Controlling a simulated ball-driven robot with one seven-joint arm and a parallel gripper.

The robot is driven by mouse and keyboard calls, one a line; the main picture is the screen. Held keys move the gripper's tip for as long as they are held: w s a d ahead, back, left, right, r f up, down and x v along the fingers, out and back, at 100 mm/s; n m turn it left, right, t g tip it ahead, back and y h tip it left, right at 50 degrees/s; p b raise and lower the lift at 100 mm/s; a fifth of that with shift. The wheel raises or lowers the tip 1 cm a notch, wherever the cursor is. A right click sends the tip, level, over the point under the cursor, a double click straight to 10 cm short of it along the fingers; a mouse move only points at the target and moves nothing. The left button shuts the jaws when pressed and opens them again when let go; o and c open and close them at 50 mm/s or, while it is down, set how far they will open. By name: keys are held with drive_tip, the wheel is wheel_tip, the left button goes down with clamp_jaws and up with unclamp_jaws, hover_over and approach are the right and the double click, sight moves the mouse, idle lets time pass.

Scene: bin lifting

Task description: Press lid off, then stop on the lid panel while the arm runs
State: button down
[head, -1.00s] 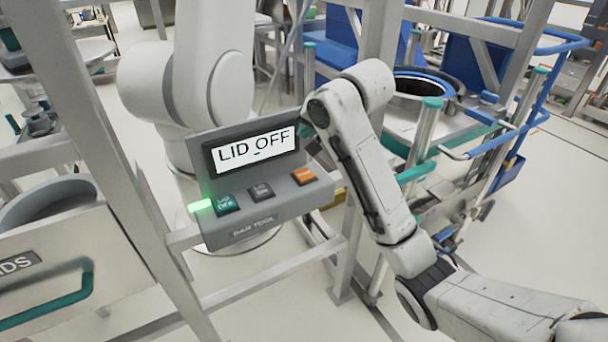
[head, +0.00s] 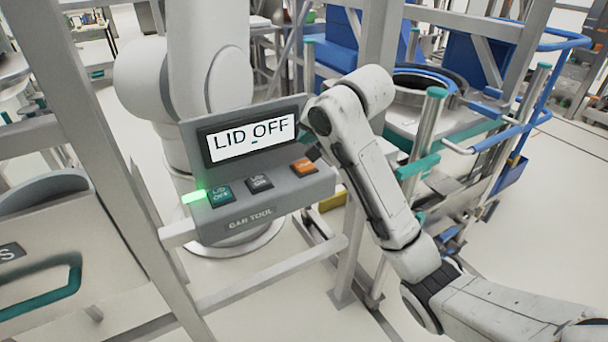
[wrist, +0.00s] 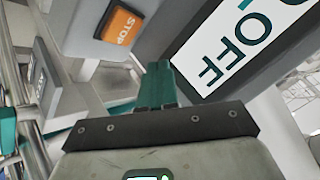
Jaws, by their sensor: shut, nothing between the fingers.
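The grey lid panel (head: 250,218) has a screen (head: 250,138) reading "LID OFF" and a lit green lamp (head: 194,197) at its left edge. Its teal lid-off button (head: 220,195) is on the left, a dark lid-on button (head: 259,184) in the middle and an orange stop button (head: 303,166) on the right. In the wrist view my gripper (wrist: 156,70) is shut and empty, its teal fingers pointing at the panel between the stop button (wrist: 121,25) and the screen (wrist: 235,40). I cannot tell whether the tips touch. My wrist mostly hides the gripper in the head view.
A large white arm (head: 208,55) stands just behind the panel. Grey frame posts and rails (head: 275,275) surround it. A grey bin (head: 60,240) with a teal handle is at the left. A round-mouthed vessel (head: 425,100) and a blue-railed cart are at the right.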

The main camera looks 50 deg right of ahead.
sight(307, 167)
wheel_tip(307, 167, down, 4)
drive_tip(key=shift+r+b, duration=0.1)
drive_tip(key=shift+b, duration=0.65)
drive_tip(key=shift+f, duration=1.1)
idle(2.1)
drive_tip(key=shift+r+p, duration=0.15)
drive_tip(key=shift+p, duration=0.2)
drive_tip(key=shift+r+p, duration=0.85)
drive_tip(key=shift+p, duration=0.15)
wheel_tip(307, 167, up, 5)
drive_tip(key=p, duration=0.5)
drive_tip(key=shift+p, duration=0.35)
